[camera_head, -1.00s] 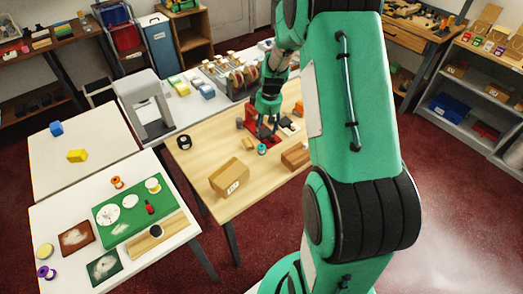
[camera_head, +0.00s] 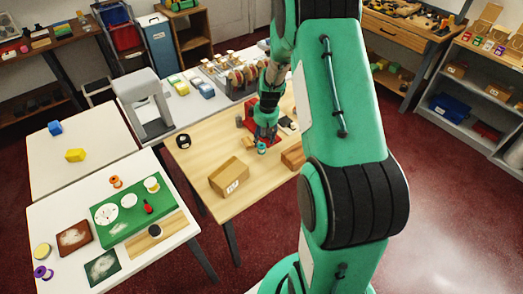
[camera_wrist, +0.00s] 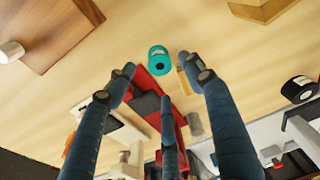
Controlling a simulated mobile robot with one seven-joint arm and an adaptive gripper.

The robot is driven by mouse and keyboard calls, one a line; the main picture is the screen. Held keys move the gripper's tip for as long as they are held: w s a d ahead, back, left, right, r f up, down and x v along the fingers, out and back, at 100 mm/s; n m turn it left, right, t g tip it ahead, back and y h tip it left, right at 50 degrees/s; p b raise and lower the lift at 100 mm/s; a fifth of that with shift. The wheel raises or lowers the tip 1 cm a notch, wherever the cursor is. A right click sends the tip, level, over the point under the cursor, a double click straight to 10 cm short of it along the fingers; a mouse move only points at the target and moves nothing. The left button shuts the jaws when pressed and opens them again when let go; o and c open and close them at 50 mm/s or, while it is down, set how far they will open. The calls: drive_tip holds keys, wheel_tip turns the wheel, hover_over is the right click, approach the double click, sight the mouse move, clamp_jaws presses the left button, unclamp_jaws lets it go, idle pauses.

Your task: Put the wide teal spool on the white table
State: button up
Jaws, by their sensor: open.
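The teal spool (camera_head: 262,147) stands on the wooden table, just in front of my gripper (camera_head: 265,132) in the head view. In the wrist view the teal spool (camera_wrist: 159,60) shows with its dark centre hole, just beyond the fingertips. My gripper (camera_wrist: 160,76) has its fingers spread and empty, and they do not appear to touch the spool. The white table (camera_head: 190,233) at front left holds a green mat (camera_head: 110,235) and several small things.
A cardboard box (camera_head: 229,177) and a brown wooden block (camera_head: 293,157) stand on the wooden table (camera_head: 205,158) near the spool. A red object (camera_wrist: 158,88) lies under the fingers. A black tape roll (camera_head: 183,141) sits to the left. Another white table (camera_head: 95,182) stands behind the first.

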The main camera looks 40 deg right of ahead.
sight(262, 146)
drive_tip(key=shift+f, duration=0.55)
drive_tip(key=shift+w+a+f+b, duration=0.1)
drive_tip(key=shift+f+b, duration=0.15)
drive_tip(key=shift+f, duration=0.6)
drive_tip(key=shift+w+d+f+b, duration=0.1)
drive_tip(key=shift+f+b, duration=0.1)
drive_tip(key=shift+f, duration=0.7)
drive_tip(key=shift+w+a+f+b, duration=0.1)
drive_tip(key=shift+f+b, duration=0.15)
drive_tip(key=shift+f, duration=0.6)
drive_tip(key=c, duration=1.1)
drive_tip(key=shift+r, duration=0.1)
